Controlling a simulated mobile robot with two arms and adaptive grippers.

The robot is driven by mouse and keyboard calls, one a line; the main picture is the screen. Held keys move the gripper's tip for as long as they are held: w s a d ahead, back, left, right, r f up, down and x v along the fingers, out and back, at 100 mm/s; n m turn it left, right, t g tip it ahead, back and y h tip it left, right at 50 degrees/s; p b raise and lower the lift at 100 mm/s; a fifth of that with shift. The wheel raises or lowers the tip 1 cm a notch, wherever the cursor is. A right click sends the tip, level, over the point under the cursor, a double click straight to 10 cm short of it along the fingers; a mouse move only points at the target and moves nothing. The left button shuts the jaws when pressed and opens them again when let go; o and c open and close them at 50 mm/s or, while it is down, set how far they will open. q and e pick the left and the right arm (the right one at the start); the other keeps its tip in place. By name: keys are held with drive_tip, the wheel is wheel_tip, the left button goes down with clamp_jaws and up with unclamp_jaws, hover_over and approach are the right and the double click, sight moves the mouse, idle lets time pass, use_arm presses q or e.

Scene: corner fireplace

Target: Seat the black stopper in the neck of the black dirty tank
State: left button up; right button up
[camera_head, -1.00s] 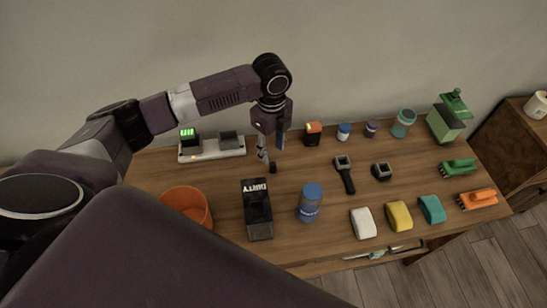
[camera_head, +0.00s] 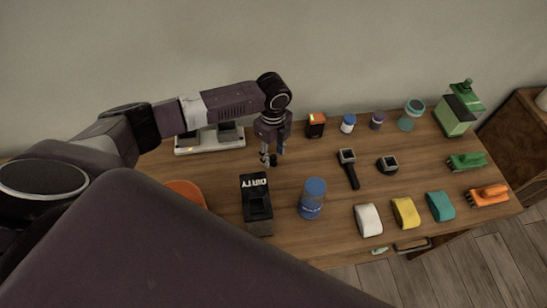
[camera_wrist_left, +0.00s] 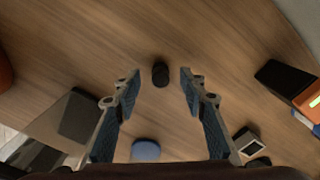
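The black stopper (camera_head: 273,160) is a small dark cylinder on the wooden table. In the left wrist view the stopper (camera_wrist_left: 160,73) lies just beyond and between the fingertips, with clear space on both sides. My left gripper (camera_head: 272,155) is open above it, pointing down; its two fingers also show in the wrist view (camera_wrist_left: 160,80). The black dirty tank (camera_head: 258,212), with white lettering, stands nearer the viewer, below the gripper in the head view. A dark shape at the left of the wrist view (camera_wrist_left: 78,117) appears to be this tank. My right gripper is not in view.
A blue-lidded container (camera_head: 313,200) stands right of the tank and an orange bin (camera_head: 187,193) left, partly hidden by my body. A black watch (camera_head: 348,168) lies right of the gripper. A white base (camera_head: 210,141) is partly behind my arm. Several small items fill the right side.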

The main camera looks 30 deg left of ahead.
use_arm(q)
drive_tip(key=shift+f, duration=0.65)
drive_tip(key=c, duration=0.9)
drive_tip(key=shift+c, duration=0.2)
drive_tip(key=shift+r, duration=0.15)
